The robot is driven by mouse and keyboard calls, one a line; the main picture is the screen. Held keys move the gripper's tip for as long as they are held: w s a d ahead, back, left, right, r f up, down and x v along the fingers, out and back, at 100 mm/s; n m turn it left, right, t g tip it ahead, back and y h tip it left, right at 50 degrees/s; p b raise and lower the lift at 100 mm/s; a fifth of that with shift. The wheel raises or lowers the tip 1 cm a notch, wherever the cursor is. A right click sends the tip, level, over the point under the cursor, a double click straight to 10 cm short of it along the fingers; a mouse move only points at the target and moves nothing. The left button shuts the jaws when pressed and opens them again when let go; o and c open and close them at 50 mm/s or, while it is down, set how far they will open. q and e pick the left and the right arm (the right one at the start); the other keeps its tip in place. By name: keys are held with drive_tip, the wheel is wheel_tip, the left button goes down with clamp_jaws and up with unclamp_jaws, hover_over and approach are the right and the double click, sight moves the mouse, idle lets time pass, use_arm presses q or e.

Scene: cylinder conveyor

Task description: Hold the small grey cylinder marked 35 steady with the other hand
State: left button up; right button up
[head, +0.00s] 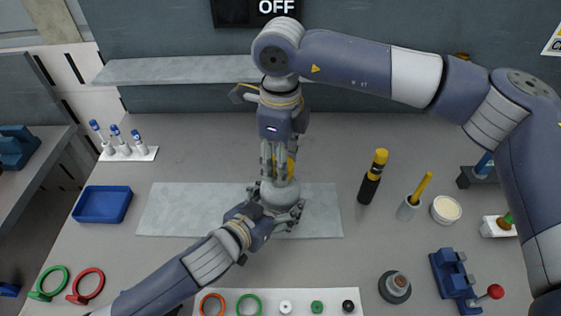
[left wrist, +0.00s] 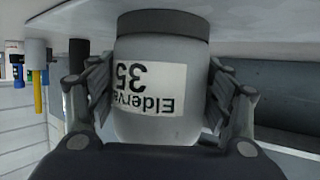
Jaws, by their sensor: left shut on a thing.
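The small grey cylinder (head: 280,193) stands upright on the pale mat (head: 180,210) at the middle of the table. In the left wrist view, which is upside down, the cylinder (left wrist: 158,115) shows a white label with "35" and the start of a name. My left gripper (head: 278,207) is shut on its sides, with a finger on each side. My right gripper (head: 279,170) points straight down just above the cylinder's top. Something yellow shows between its fingers. I cannot tell whether it grips this or touches the cylinder.
A black-and-yellow tool (head: 372,178), a grey cup (head: 408,208) holding a yellow stick and a round white pot (head: 446,209) stand to the right. A blue tray (head: 102,204) lies left. A white strip (head: 333,296) with small rings lies in front. The mat's left part is clear.

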use_arm(q)
drive_tip(key=shift+f, duration=0.15)
use_arm(e)
drive_tip(key=shift+r, duration=0.2)
drive_tip(key=shift+r, duration=2)
use_arm(q)
drive_tip(key=o, duration=2.2)
drive_tip(key=shift+c, duration=0.2)
